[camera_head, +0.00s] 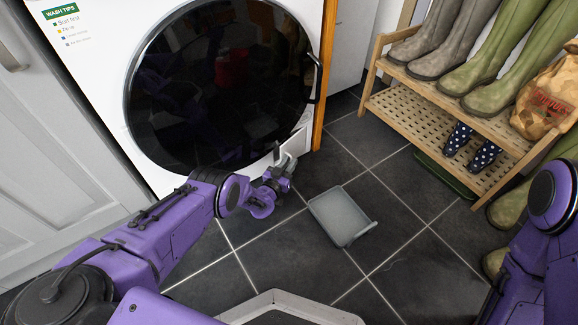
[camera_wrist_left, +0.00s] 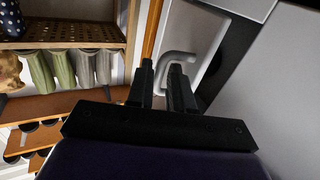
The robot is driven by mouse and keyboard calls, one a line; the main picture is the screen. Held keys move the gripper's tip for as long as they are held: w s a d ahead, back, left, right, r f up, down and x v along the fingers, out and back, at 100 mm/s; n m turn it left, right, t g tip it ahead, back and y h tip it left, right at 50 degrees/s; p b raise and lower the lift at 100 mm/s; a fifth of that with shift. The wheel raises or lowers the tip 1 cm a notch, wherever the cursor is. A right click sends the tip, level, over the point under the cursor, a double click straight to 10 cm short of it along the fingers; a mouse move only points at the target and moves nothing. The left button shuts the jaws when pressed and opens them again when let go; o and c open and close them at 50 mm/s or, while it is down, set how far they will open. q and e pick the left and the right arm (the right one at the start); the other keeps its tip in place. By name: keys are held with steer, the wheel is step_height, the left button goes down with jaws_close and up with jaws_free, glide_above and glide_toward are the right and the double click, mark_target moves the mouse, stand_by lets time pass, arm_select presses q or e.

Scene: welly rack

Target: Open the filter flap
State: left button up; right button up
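The filter flap (camera_head: 300,143) is a pale panel low at the right of the white washing machine's (camera_head: 100,70) front. In the left wrist view the flap (camera_wrist_left: 205,35) carries a grey curved handle (camera_wrist_left: 176,57). My left gripper (camera_head: 281,165) is at the flap. In the wrist view its fingers (camera_wrist_left: 161,75) stand a narrow gap apart, with one leg of the handle between them filling the gap. The flap's hinge side is hard to make out. My right gripper is out of view; only part of its arm shows at the right edge.
A shallow grey tray (camera_head: 341,217) lies on the dark tiled floor below the flap. A wooden rack (camera_head: 400,105) with boots stands at the right. The round dark door (camera_head: 220,90) is above the flap. Open floor lies around the tray.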

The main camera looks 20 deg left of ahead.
arm_select(q)
jaws_close()
stand_by(1.4)
